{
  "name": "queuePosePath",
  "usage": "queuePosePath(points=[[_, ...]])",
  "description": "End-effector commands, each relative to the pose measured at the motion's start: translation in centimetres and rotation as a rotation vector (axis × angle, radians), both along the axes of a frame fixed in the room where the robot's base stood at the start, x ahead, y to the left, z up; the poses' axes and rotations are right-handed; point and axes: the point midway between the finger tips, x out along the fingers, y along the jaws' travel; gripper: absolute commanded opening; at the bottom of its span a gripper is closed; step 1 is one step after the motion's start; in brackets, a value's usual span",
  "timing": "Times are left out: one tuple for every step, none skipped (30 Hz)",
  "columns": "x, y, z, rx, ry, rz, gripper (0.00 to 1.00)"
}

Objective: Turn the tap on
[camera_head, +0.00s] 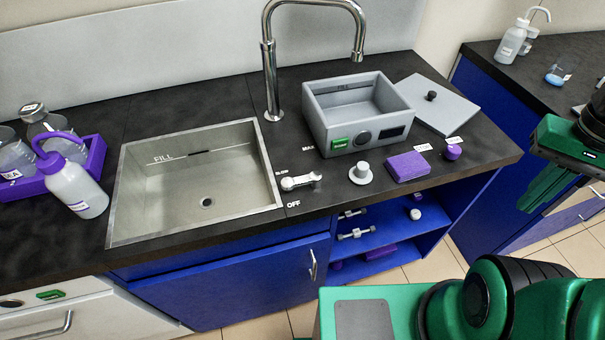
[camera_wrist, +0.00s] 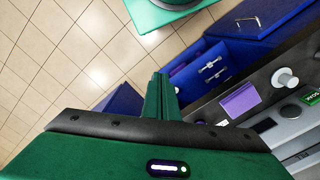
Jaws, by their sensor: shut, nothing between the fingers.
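The chrome tap (camera_head: 269,85) stands behind the sink (camera_head: 275,190), with its spout arching to the right. A small silver tap lever (camera_head: 301,181) sits on the counter right of the sink, near the labels OFF, SLOW and MAX. I cannot tell exactly which label it points to. No water shows at the spout. My gripper (camera_head: 530,203) is at the right of the head view, well away from the lever, beyond the counter's right end. In the wrist view its green fingers (camera_wrist: 163,88) are together and empty. The lever is not clearly visible there.
Right of the lever are a round grey knob (camera_head: 361,173), a purple block (camera_head: 408,166) and a grey open box (camera_head: 325,125) with a lid (camera_head: 438,105) beside it. A purple rack (camera_head: 95,155) with bottles stands left. Blue shelves (camera_head: 385,236) are below the counter.

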Motion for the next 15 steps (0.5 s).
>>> queuePosePath(points=[[0.0,0.0,0.0,0.0,0.0,0.0,0.0],[0.0,0.0,0.0,0.0,0.0,0.0,0.0],[0.0,0.0,0.0,0.0,0.0,0.0,0.0],[0.0,0.0,0.0,0.0,0.0,0.0,0.0],[0.0,0.0,0.0,0.0,0.0,0.0,0.0],[0.0,0.0,0.0,0.0,0.0,0.0,0.0],[0.0,0.0,0.0,0.0,0.0,0.0,0.0],[0.0,0.0,0.0,0.0,0.0,0.0,0.0],[0.0,0.0,0.0,0.0,0.0,0.0,0.0],[0.0,0.0,0.0,0.0,0.0,0.0,0.0],[0.0,0.0,0.01,0.0,0.0,0.0,0.0],[0.0,0.0,0.01,0.0,0.0,0.0,0.0],[0.01,-0.01,0.01,0.0,0.0,0.0,0.07],[0.05,0.02,0.02,0.0,0.0,0.003,0.14],[-0.82,0.12,0.5,0.0,-0.012,0.015,0.24]])
